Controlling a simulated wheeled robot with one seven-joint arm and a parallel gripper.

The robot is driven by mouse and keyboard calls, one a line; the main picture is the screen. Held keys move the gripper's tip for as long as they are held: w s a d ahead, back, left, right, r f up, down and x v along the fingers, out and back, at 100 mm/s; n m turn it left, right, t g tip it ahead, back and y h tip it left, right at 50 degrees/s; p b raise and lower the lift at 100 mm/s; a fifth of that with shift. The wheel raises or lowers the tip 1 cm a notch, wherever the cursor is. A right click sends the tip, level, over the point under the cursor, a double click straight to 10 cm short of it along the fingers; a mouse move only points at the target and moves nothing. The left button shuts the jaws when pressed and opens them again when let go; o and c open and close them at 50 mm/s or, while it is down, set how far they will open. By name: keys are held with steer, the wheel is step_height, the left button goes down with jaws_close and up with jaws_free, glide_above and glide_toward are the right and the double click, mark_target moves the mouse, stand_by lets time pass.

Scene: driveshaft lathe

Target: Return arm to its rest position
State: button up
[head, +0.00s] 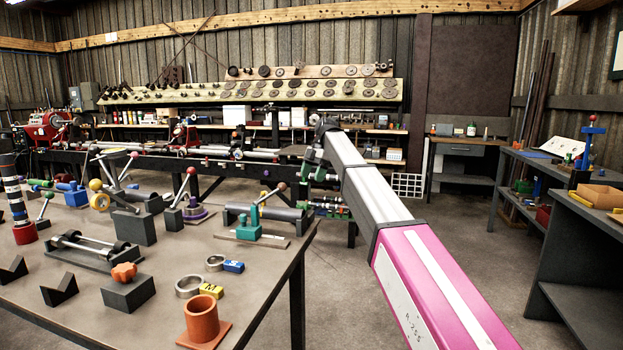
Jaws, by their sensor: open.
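My arm (386,212), silver with a magenta section, reaches from the lower right up to the middle of the head view. My gripper (314,165) is at its far end, small and dark, near the lathe bench and beyond the front table's right edge. It is open, and I see nothing held in it. Its fingertips are hard to make out against the dark and green parts behind.
The front table (262,285) at left holds many fixtures, an orange cup (201,318) and metal rings. A long lathe (180,152) runs behind it. A dark workbench (590,240) stands at right. Open floor (450,235) lies between.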

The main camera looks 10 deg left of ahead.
steer(key=s+d+f+m+t, duration=0.1)
steer(key=s+d+f+m, duration=0.2)
steer(key=d+f+m, duration=0.5)
steer(key=s+d+f+m, duration=0.1)
steer(key=s+d+f, duration=0.1)
steer(key=d+f, duration=0.7)
steer(key=s+d+f+m+t, duration=0.1)
steer(key=s+d+f+m, duration=0.3)
steer(key=f, duration=0.8)
steer(key=s+d+f+m+t+h, duration=0.1)
steer(key=s+d+f+m+h, duration=0.2)
steer(key=s+d+f+m, duration=1.2)
steer(key=s+d+f, duration=0.2)
steer(key=s+d, duration=0.2)
steer(key=d, duration=0.1)
steer(key=shift+d+f+t, duration=0.3)
steer(key=shift+d, duration=0.1)
steer(key=shift+a, duration=0.1)
